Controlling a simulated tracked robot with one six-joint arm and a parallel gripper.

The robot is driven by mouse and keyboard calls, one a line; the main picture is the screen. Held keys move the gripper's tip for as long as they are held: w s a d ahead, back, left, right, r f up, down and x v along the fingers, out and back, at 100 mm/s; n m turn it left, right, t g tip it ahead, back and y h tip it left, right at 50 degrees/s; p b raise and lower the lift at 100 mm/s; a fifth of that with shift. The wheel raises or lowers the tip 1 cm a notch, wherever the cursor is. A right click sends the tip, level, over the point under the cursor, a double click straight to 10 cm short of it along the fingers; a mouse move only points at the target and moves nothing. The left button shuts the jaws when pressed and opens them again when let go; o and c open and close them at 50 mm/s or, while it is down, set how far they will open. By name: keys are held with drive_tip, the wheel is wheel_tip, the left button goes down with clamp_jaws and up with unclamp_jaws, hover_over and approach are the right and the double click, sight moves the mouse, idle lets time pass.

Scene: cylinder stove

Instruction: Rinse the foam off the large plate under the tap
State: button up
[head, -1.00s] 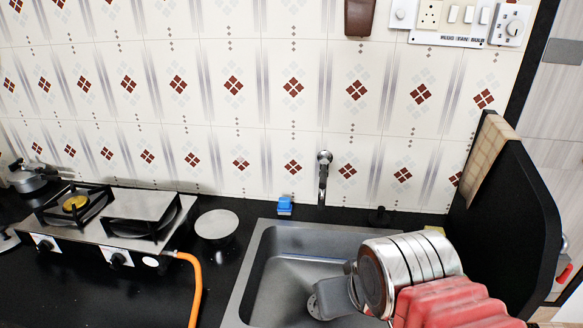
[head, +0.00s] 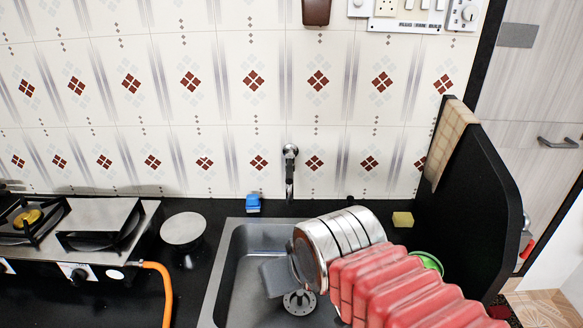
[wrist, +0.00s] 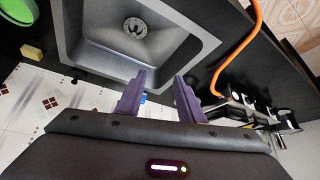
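A flat, pale round disc (head: 183,228) lies on the black counter between stove and sink in the head view. I cannot tell whether it is the large plate, and I see no foam on it. The metal tap (head: 290,170) is on the tiled wall above the back of the grey sink (head: 235,265). The sink also shows in the wrist view (wrist: 85,62), with its drain and no plate visible inside. My gripper (wrist: 158,82) has its two purple fingers apart with nothing between them. In the head view, my arm hides part of the sink.
A green-rimmed object (head: 429,262) is partly hidden behind my arm at right. A yellow sponge (head: 402,219) and a blue item (head: 253,202) are on the back counter. The stove (head: 105,225) with its orange hose (head: 163,285) is left. A black panel (head: 480,205) stands at right.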

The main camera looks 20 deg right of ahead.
drive_tip(key=w+m+t, duration=0.2)
drive_tip(key=w+t, duration=0.3)
drive_tip(key=w, duration=1.1)
drive_tip(key=m+t+h, duration=0.5)
drive_tip(key=h, duration=0.2)
approach(290, 167)
drive_tip(key=s+f, duration=0.2)
drive_tip(key=shift+a+r, duration=0.2)
drive_tip(key=shift+a, duration=0.2)
drive_tip(key=shift+w, duration=0.15)
drive_tip(key=x, duration=1.3)
drive_tip(key=shift+w+d+r, duration=0.15)
drive_tip(key=shift+w+r, duration=0.1)
clamp_jaws()
